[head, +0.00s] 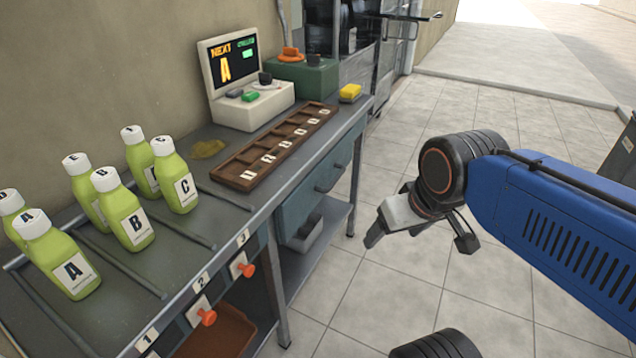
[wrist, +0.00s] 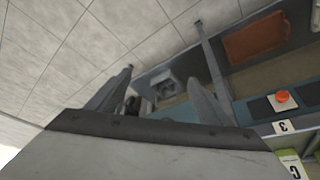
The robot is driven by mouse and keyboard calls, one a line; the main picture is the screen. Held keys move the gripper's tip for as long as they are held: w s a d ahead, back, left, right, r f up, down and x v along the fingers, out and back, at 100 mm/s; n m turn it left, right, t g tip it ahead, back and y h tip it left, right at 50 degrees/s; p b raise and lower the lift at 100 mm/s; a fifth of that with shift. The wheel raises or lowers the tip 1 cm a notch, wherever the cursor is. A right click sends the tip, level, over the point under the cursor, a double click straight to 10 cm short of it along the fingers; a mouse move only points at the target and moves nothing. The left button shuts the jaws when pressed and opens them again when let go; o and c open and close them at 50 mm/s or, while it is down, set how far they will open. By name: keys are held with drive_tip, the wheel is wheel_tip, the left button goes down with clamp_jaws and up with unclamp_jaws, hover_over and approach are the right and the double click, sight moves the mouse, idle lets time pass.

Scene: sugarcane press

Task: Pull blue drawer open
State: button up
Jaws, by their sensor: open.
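The blue drawer (head: 296,205) is under the right part of the grey table and looks flush with its front, with a dark bar handle (head: 330,178) on its face. In the wrist view, part of the blue drawer (wrist: 180,110) shows beyond the fingers. My gripper (head: 420,238) is open and empty, out over the floor to the right of the drawer, apart from the handle. Its two spread fingers also show in the wrist view (wrist: 162,76). A dark shape beside the left finger there may be the handle; I cannot tell.
Several green bottles (head: 130,217) stand on the table (head: 210,240). A brown slotted tray (head: 275,146) and a screen machine (head: 250,104) are behind. Orange knobs (head: 207,317) stick out from the front. A grey bin (head: 305,232) sits on the lower shelf. The tiled floor is clear.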

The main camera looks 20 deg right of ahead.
drive_tip(key=shift+w+r, duration=0.3)
drive_tip(key=shift+w, duration=0.05)
drive_tip(key=c, duration=0.5)
drive_tip(key=w+r+m, duration=0.1)
drive_tip(key=w+r, duration=0.1)
drive_tip(key=w, duration=0.1)
drive_tip(key=w+r+m+g, duration=0.1)
drive_tip(key=w+r, duration=0.2)
drive_tip(key=w, duration=0.1)
drive_tip(key=w+r+m, duration=0.2)
drive_tip(key=w, duration=0.2)
drive_tip(key=shift+w+r+g+y, duration=0.1)
drive_tip(key=shift+r+g+y, duration=0.1)
drive_tip(key=shift+g+y, duration=0.1)
drive_tip(key=c, duration=0.5)
drive_tip(key=m+g+y, duration=0.1)
drive_tip(key=m+g, duration=0.1)
drive_tip(key=m, duration=0.3)
approach(336, 178)
drive_tip(key=f, duration=0.5)
drive_tip(key=w+a+f, duration=0.1)
drive_tip(key=f, duration=0.1)
drive_tip(key=shift+f, duration=0.25)
clamp_jaws()
